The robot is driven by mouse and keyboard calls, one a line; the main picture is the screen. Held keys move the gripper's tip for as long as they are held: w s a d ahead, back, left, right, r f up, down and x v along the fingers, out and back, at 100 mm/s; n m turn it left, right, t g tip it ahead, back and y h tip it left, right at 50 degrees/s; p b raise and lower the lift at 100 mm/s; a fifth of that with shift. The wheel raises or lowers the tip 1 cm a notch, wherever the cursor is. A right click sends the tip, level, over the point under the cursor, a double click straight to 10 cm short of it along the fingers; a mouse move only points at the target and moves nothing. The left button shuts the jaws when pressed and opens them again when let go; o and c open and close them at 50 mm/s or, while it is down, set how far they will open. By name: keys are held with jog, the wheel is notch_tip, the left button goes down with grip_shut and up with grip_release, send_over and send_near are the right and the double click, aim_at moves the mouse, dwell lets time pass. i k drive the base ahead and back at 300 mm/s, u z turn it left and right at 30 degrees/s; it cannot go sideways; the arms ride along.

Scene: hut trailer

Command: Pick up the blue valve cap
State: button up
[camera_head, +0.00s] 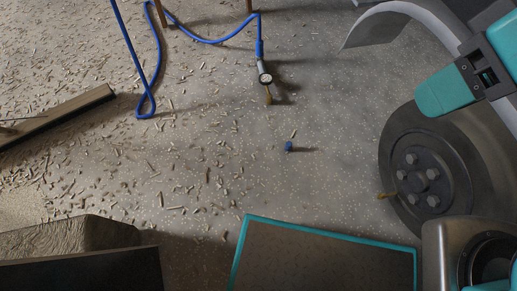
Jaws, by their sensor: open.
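The blue valve cap (288,147) is a small piece lying alone on the speckled concrete floor, near the middle of the view, with a short shadow to its right. My gripper (479,75) shows at the upper right, with teal and dark parts, partly cut off by the picture edge. It is open and I see nothing held in it. In the picture it is well to the right of the cap and above it, apart from it.
A wheel (432,180) with a brass valve stem stands at right. Wood chips litter the floor; the cap's surroundings are mostly clear.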

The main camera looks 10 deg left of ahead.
aim_at(289, 144)
jog(key=u, duration=0.25)
jog(key=k, duration=0.15)
jog(key=u, duration=1.15)
jog(key=i, duration=0.5)
jog(key=z, duration=0.05)
